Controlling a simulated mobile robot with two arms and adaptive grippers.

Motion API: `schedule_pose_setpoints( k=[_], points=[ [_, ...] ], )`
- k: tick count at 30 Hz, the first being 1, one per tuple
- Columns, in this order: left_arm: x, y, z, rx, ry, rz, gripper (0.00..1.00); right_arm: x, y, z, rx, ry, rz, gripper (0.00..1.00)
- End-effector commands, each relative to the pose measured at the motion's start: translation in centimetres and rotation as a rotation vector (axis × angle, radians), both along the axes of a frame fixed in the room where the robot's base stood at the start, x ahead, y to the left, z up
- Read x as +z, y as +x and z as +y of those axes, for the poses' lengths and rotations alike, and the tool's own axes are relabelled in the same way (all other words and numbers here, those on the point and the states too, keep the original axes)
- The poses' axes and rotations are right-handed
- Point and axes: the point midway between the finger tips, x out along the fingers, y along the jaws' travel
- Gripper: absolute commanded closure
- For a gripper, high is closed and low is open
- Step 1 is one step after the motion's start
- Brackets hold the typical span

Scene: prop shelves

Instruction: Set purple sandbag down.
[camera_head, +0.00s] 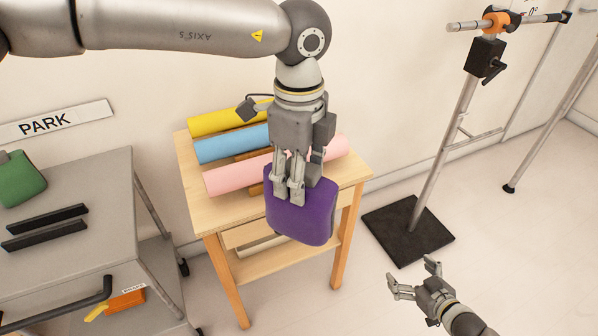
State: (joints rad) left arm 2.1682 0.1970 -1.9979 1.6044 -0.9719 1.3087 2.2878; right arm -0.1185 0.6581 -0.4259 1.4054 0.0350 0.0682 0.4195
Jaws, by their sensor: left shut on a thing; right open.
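The purple sandbag (303,217) hangs from my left gripper (291,190), which is shut on its top edge. The bag is in front of the near edge of a small wooden table (212,212) and hides part of that edge. I cannot tell how far the bag is from the table. My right gripper (416,278) is open and empty at the lower right, over the floor and apart from the bag.
Yellow (215,121), blue (222,147) and pink (232,178) rolls lie on the wooden table. A grey cart (90,185) at the left bears a green sandbag (20,180) and dark bars (45,226). A stand with a black base (395,225) is at the right. Floor between is clear.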

Motion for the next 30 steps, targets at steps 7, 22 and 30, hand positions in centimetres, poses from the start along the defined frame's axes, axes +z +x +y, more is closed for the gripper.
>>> schedule_pose_setpoints(
  k=[7,22,30],
  points=[
    [0.3,0.1,-0.1,0.001,-0.005,-0.004,1.00,-9.5,-5.3,-2.0,-0.120,-0.070,0.185,0.02],
    [0.3,0.1,-0.1,0.001,-0.005,-0.004,1.00,-24.1,-21.4,-0.7,-0.230,-0.163,0.587,0.02],
    [0.3,0.1,-0.1,0.001,-0.005,-0.004,1.00,-28.9,-31.6,2.6,-0.232,-0.188,0.805,0.02]
  ],
)
